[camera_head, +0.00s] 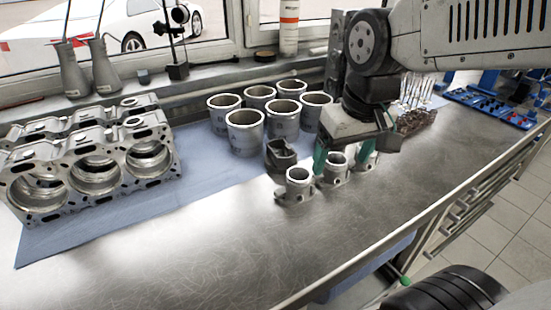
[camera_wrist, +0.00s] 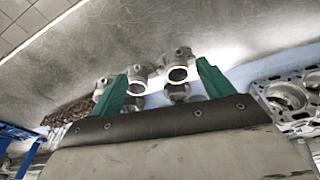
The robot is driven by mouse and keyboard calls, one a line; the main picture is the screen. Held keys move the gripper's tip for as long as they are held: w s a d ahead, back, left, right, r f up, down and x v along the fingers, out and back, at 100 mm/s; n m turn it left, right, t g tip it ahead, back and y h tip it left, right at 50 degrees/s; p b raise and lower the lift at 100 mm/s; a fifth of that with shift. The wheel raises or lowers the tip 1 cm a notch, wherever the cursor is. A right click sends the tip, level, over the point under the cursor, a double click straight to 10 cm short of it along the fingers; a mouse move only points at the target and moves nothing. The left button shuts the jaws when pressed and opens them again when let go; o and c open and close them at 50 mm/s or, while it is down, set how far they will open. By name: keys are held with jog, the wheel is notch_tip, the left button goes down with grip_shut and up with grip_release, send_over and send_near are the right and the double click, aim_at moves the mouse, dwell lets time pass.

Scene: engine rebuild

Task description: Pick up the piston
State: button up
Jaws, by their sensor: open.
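A dark grey piece with a notched rim, which looks like the piston (camera_head: 281,154), stands on the bench by the front edge of the blue mat. In the wrist view it seems to be the rounded grey piece (camera_wrist: 178,92), partly hidden behind a flanged cylindrical part. My gripper (camera_head: 351,150) is open and empty, with green fingers, to the right of the piston and above the row of flanged parts. In the wrist view, the fingers (camera_wrist: 162,72) stand apart with flanged parts beyond them.
An engine block (camera_head: 90,170) fills the left. The bench front is clear.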

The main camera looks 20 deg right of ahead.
jog(key=w+a+f+t, duration=0.1)
jog(key=w+f, duration=0.2)
jog(key=w, duration=0.9)
jog(key=t, duration=0.1)
send_near(281, 148)
jog(key=s+a, duration=0.1)
jog(key=s, duration=0.3)
jog(key=shift+n, duration=0.4)
jog(key=x, duration=0.3)
jog(key=w+x, duration=0.1)
jog(key=x, duration=0.3)
jog(key=shift+a, duration=0.25)
jog(key=c, duration=1.4)
